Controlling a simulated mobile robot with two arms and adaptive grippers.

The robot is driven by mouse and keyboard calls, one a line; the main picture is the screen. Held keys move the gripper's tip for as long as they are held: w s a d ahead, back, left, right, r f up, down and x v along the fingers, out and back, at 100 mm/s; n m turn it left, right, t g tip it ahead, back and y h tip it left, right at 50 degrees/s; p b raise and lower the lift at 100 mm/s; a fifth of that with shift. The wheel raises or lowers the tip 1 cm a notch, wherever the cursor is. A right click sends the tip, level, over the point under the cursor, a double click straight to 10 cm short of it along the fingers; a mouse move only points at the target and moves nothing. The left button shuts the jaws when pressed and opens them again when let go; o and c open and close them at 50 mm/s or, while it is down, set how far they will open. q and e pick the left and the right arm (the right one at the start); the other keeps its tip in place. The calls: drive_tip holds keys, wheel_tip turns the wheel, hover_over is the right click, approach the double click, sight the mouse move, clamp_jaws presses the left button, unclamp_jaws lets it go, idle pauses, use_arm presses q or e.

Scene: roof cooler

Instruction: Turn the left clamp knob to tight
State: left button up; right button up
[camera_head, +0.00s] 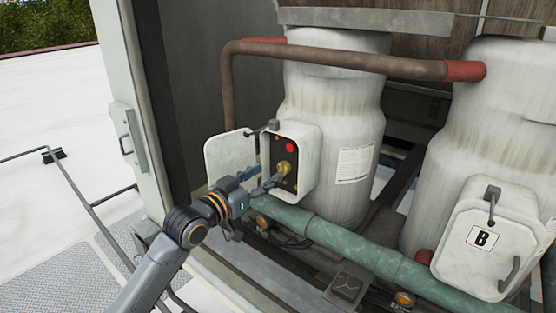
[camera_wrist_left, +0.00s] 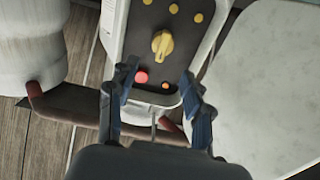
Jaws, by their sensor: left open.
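A yellow knob (camera_head: 284,168) sits on a dark panel inside the open white box on the left tank. In the left wrist view the knob (camera_wrist_left: 162,45) has a raised grip bar that runs nearly along the picture's vertical. My left gripper (camera_head: 268,178) is open in front of this panel. In the wrist view the gripper (camera_wrist_left: 159,75) has its two fingers spread, with the knob ahead of the tips and roughly centred between them. Nothing is between the fingers; how far the tips are from the knob is hard to tell. My right gripper is not in view.
The box's open lid (camera_head: 229,156) is left of the panel, close to my gripper. A red button (camera_head: 290,147) sits above the knob. A green pipe (camera_head: 335,236) runs below the box. A closed box marked B (camera_head: 481,262) is on the right tank.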

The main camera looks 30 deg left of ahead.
sight(279, 166)
use_arm(q)
drive_tip(key=w, duration=0.2)
drive_tip(key=w+p, duration=0.1)
drive_tip(key=w, duration=0.1)
drive_tip(key=shift+w+d+r, duration=0.15)
drive_tip(key=shift+w+d, duration=0.05)
drive_tip(key=shift+w+p, duration=0.4)
drive_tip(key=shift+w, duration=0.25)
clamp_jaws()
